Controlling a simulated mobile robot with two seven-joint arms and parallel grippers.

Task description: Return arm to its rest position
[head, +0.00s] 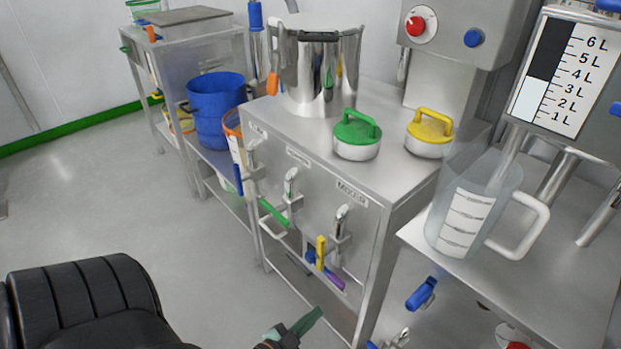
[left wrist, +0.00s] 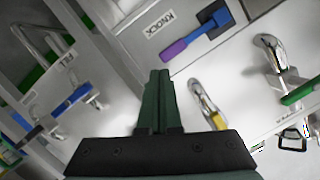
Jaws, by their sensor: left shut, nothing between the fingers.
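My left gripper (head: 303,324) shows at the bottom of the head view, in front of the steel machine cabinet (head: 375,225). Its green fingers are together and empty. In the left wrist view the gripper (left wrist: 161,75) is shut too, pointing at the cabinet front with its labelled taps and coloured handles. A dark ribbed part of my arm (head: 85,300) fills the lower left of the head view. My right gripper is not in view.
A clear measuring jug (head: 470,215) stands on the right steel table. Green-lidded (head: 357,135) and yellow-lidded (head: 429,132) pots and a steel vessel (head: 318,70) stand on the cabinet. A blue bucket (head: 217,110) is behind it. Floor at left is clear.

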